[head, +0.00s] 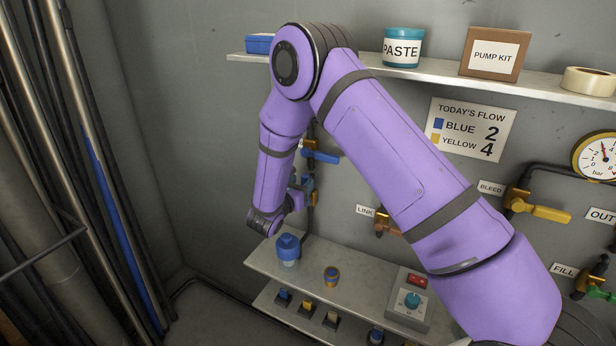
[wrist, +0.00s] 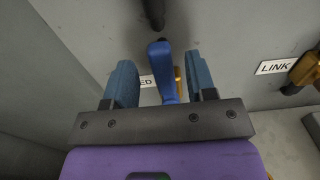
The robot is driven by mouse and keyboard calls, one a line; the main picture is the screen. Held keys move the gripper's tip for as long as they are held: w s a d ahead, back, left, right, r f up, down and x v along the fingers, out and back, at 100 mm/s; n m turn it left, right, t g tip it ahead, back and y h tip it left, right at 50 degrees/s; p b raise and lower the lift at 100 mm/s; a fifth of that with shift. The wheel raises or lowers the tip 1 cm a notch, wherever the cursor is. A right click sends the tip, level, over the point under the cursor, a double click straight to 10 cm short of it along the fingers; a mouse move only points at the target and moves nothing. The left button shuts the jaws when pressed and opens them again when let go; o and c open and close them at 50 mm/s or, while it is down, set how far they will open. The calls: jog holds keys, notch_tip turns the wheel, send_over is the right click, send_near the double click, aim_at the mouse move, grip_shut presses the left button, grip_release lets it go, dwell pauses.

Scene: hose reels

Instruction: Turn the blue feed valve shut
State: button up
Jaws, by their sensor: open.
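The blue valve handle (wrist: 160,58) shows between my gripper's fingers in the wrist view, with a bit of brass (wrist: 178,80) beside it and a dark pipe (wrist: 153,14) above. A label behind it (wrist: 147,81) is partly hidden and reads "ED". My gripper (wrist: 161,80) is open, one blue-grey finger on each side of the handle, with gaps visible on both sides. In the head view a blue lever (head: 322,157) shows at the wall just right of my forearm. My arm hides much of that area, and I cannot tell the fingers clearly there.
The LINK valve (head: 384,224) is to the right, beyond it a yellow-handled BLEED valve (head: 538,212). A lower shelf (head: 330,272) carries a blue-capped bottle (head: 288,250) and a control box (head: 408,301). An upper shelf (head: 430,75) runs above. A sign (head: 470,129) lists blue 2, yellow 4.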

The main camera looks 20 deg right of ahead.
jog(key=shift+x, duration=2.45)
grip_shut()
